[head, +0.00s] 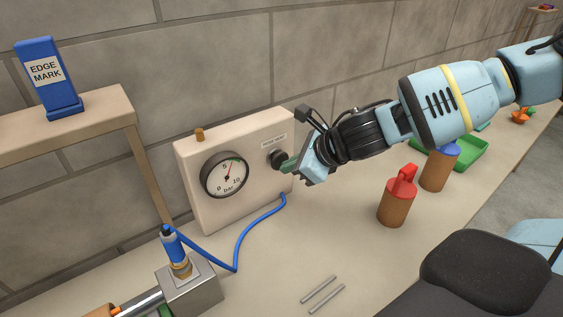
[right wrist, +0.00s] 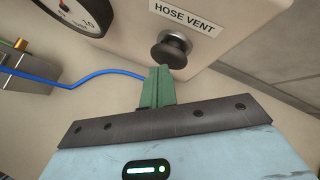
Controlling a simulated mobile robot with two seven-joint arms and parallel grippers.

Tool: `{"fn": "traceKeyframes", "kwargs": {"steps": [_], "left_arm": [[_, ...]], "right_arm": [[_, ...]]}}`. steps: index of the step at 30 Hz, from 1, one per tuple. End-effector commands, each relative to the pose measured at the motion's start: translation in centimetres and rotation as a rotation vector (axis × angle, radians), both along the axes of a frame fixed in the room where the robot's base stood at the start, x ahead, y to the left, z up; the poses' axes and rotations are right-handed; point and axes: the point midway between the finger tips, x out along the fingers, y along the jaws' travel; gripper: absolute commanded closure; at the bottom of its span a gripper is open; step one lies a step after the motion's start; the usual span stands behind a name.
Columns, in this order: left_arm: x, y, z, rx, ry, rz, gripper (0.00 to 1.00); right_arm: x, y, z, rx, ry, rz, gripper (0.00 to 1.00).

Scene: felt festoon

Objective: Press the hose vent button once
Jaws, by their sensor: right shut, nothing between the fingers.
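The hose vent button is a dark round knob (head: 278,158) on the front of a cream box (head: 240,205), right of a pressure gauge (head: 225,175). In the right wrist view the button (right wrist: 171,50) sits below a label reading HOSE VENT (right wrist: 186,16). My right gripper (head: 287,166) is shut and empty, its green fingers pointing at the button. In the right wrist view the fingertips (right wrist: 162,70) are just below the button's face; I cannot tell whether they touch it. My left gripper is not in view.
A blue hose (head: 243,238) runs from the box to a metal block (head: 192,290) at the lower left. Two thin rods (head: 320,290) lie on the table in front. A brown cylinder with a red top (head: 396,205) stands right of the box, below my right arm.

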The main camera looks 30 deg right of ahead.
Motion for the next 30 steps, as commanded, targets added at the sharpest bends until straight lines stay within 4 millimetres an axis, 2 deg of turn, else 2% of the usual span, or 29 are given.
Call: {"fn": "traceKeyframes", "kwargs": {"steps": [17,30], "left_arm": [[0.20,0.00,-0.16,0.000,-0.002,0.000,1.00],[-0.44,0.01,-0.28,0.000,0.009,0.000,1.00]], "right_arm": [[0.64,0.02,0.01,-0.002,-0.001,0.001,1.00],[0.70,0.03,0.06,-0.001,-0.002,0.000,1.00]]}}
